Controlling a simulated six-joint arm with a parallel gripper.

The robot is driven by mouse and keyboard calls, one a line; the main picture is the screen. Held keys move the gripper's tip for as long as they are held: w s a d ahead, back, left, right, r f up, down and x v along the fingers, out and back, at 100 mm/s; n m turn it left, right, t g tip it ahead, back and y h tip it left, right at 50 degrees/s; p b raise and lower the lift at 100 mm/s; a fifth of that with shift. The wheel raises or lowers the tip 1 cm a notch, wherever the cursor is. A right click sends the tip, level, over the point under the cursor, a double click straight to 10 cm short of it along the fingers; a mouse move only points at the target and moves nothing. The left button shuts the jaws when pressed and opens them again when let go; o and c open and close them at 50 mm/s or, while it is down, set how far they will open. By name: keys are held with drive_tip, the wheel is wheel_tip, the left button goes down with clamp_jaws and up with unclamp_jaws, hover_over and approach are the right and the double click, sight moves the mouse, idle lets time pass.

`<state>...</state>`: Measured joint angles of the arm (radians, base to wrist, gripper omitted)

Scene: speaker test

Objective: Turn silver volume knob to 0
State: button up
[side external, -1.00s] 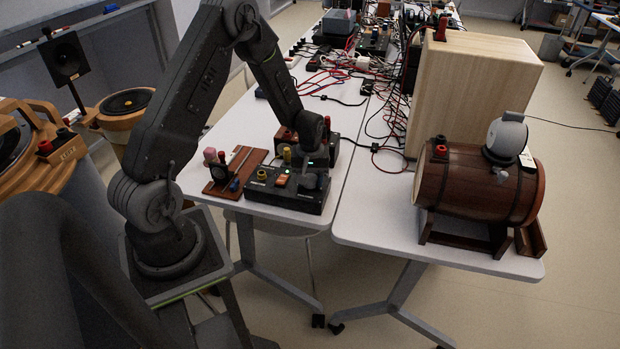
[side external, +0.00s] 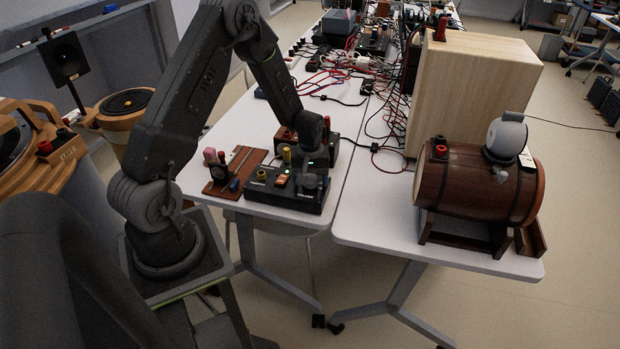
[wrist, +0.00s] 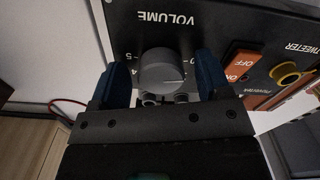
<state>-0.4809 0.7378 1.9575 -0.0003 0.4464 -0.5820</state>
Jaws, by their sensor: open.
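The silver volume knob (wrist: 160,70) is on the black control box (side external: 258,190), under the printed word VOLUME. Scale numbers such as 4 and 5 show on its left side, and a 0 appears partly visible on its right. I cannot make out a pointer mark on the knob. My gripper (wrist: 163,57) is open, with one dark blue finger on each side of the knob. Small gaps seem to show between fingers and knob; contact is unclear. In the side view my gripper (side external: 310,182) is low over the box's right part and hides the knob.
On the panel, right of the knob, are an orange OFF/ON switch (wrist: 241,62) and a yellow TWEETER socket (wrist: 286,73). A wooden board with parts (side external: 222,186) lies left of the box. A barrel speaker (side external: 478,185) stands on the right table.

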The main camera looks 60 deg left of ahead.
sight(310, 178)
wheel_tip(310, 178, up, 14)
idle(0.5)
drive_tip(key=s+d+r+m+t, duration=0.3)
drive_tip(key=s+d+r+m, duration=0.2)
drive_tip(key=d+r, duration=0.55)
drive_tip(key=s+d+r+m+t, duration=0.1)
drive_tip(key=s+d+r+m, duration=0.2)
drive_tip(key=s, duration=0.3)
drive_tip(key=s+d+r+m+t, duration=0.1)
drive_tip(key=s+d+r+m, duration=0.1)
drive_tip(key=s+d+m, duration=0.2)
drive_tip(key=shift+s+d+r+t, duration=0.35)
drive_tip(key=shift+s+d, duration=0.45)
drive_tip(key=shift+s, duration=0.4)
